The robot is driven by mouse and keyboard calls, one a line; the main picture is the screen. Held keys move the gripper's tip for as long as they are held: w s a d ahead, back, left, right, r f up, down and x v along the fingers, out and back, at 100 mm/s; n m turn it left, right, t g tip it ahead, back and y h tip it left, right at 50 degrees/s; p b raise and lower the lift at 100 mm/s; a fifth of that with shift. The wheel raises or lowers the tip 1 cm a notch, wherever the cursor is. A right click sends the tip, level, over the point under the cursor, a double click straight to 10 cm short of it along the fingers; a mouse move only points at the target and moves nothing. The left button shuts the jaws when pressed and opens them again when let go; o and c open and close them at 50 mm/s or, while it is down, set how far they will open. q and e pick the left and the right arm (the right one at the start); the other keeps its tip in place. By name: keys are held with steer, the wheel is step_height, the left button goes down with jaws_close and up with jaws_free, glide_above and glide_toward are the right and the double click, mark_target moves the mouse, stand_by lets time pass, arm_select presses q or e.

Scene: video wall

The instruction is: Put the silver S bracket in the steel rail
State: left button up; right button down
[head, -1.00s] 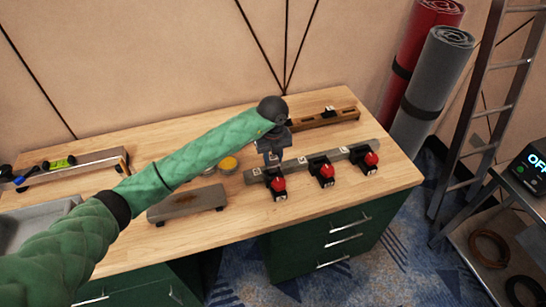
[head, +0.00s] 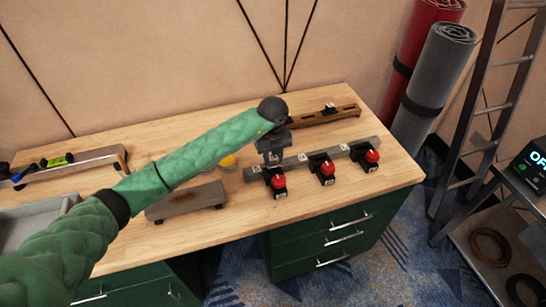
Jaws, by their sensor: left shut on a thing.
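The steel rail (head: 338,151) is a long grey bar lying at a slant on the right half of the wooden bench, with red-knobbed black clamps along its front. My left gripper (head: 272,161) points down at the rail's left end, close above or at it. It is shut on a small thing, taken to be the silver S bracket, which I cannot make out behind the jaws. Whether that thing touches the rail cannot be told. My right gripper is not in view.
Red-knobbed clamps (head: 327,170) stand along the rail. A brown wooden rail (head: 345,112) lies behind it. A low grey-brown block (head: 187,202) and a yellow round thing (head: 228,161) are to the left. A grey tray (head: 35,220) is at the far left. The bench's front right is clear.

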arm_select(q)
steer(key=shift+f+b, duration=1.25)
steer(key=shift+f, duration=0.25)
stand_by(0.7)
steer(key=o, duration=1.7)
steer(key=shift+r+p, duration=1.15)
steer(key=shift+r, duration=2.35)
